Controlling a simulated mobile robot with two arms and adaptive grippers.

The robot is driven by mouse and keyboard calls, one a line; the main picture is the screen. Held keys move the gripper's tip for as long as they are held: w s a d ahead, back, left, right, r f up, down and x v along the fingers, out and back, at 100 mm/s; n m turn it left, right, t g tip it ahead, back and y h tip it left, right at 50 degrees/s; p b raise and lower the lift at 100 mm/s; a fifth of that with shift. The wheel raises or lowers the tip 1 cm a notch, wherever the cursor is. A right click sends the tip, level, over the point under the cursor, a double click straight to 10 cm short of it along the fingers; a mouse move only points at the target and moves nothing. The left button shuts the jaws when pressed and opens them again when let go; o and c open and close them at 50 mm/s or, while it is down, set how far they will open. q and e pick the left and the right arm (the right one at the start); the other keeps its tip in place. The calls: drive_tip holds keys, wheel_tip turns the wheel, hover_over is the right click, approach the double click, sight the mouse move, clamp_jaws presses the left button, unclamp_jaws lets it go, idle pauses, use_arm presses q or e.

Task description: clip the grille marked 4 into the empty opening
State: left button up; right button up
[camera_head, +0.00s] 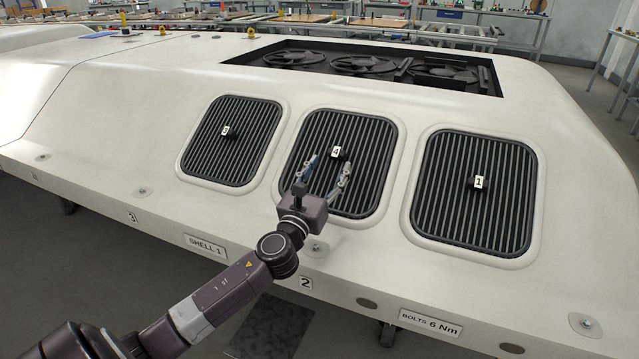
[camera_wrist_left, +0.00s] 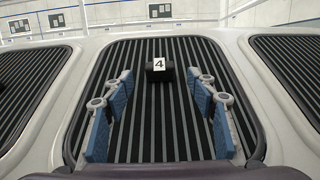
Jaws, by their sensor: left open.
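The grille marked 4 (camera_head: 363,147) sits in the middle opening of the white shell, between two other grilles. It has dark slats and a black knob with a 4 label (camera_head: 336,153). In the left wrist view the same grille (camera_wrist_left: 180,110) fills the centre, with its knob (camera_wrist_left: 159,68) ahead of the fingers. It looks seated in its frame; I cannot tell whether it is clipped. My left gripper (camera_head: 328,172) is open and empty in front of this grille, with its fingers either side of the knob's line. They do not appear to touch the knob. My right gripper is not in view.
The grille marked 3 (camera_head: 225,153) is on the left and the grille marked 1 (camera_head: 458,205) on the right. The white shell (camera_head: 150,110) has a large top opening with several fans (camera_head: 365,66). Workbenches (camera_head: 480,18) stand behind.

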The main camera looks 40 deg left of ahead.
use_arm(q)
drive_tip(key=shift+v, duration=3)
drive_tip(key=shift+c, duration=0.3)
